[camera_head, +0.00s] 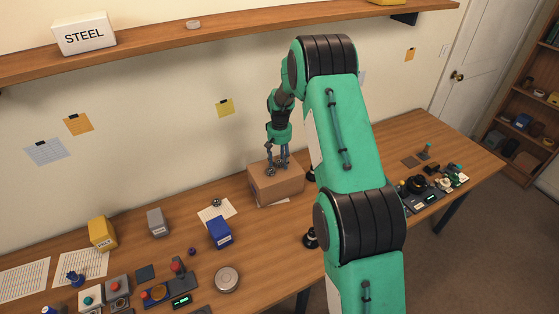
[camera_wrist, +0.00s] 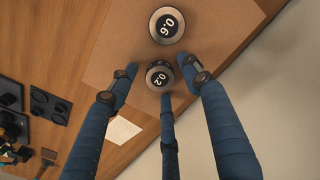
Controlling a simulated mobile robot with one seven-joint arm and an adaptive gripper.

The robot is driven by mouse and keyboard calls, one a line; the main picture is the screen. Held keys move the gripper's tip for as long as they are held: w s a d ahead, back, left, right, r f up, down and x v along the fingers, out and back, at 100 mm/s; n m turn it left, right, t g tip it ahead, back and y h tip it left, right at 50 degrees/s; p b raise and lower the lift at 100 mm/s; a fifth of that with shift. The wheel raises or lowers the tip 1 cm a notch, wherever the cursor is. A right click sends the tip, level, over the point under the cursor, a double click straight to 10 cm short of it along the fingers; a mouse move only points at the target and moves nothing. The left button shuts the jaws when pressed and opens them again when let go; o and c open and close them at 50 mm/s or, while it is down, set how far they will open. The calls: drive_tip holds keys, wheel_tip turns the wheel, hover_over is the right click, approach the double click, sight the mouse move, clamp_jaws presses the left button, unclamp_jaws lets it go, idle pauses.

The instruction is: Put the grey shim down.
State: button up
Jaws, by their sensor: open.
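My gripper (camera_head: 278,168) stands over the cardboard box (camera_head: 277,189) on the bench, fingers pointing down. In the wrist view my gripper (camera_wrist: 160,84) has its three blue fingers spread apart, open. A small round piece marked 0.2 (camera_wrist: 160,76), dark with a greyish rim, lies between the fingertips on the box top (camera_wrist: 122,45). A larger round piece marked 0.6 (camera_wrist: 167,25), also grey-rimmed, lies close beside it on the same top. I cannot tell which of these is the grey shim. No finger is clearly closed on either piece.
A blue box (camera_head: 220,233), a grey box (camera_head: 158,223) and a yellow box (camera_head: 102,233) stand left on the bench. A round tin (camera_head: 227,279) lies at the front. A shelf (camera_head: 230,36) runs above. Small parts crowd the bench's right end.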

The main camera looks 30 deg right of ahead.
wheel_tip(320, 180, up, 12)
drive_tip(key=p, duration=0.1)
idle(0.6)
drive_tip(key=shift+r, duration=0.2)
idle(0.3)
wheel_tip(320, 180, up, 15)
drive_tip(key=t, duration=0.1)
hover_over(280, 162)
drive_tip(key=s+a, duration=0.8)
drive_tip(key=s, duration=0.1)
drive_tip(key=s+a+r+n+t, duration=0.1)
drive_tip(key=s+a+r, duration=0.2)
drive_tip(key=s+r, duration=0.25)
drive_tip(key=s+a+r+t, duration=0.1)
drive_tip(key=s+a+r, duration=0.25)
drive_tip(key=s, duration=0.25)
drive_tip(key=s+a+t, duration=0.1)
drive_tip(key=s+a, duration=0.1)
drive_tip(key=s, duration=0.7)
drive_tip(key=s+a+r+n, duration=0.1)
drive_tip(key=s+a, duration=0.2)
drive_tip(key=s, duration=0.6)
drive_tip(key=s+a+r+n+t, duration=0.1)
drive_tip(key=s+a, duration=0.2)
drive_tip(key=s, duration=0.6)
drive_tip(key=shift+s+a+r+t, duration=0.2)
drive_tip(key=shift+s+a+t, duration=0.05)
drive_tip(key=shift+t, duration=0.05)
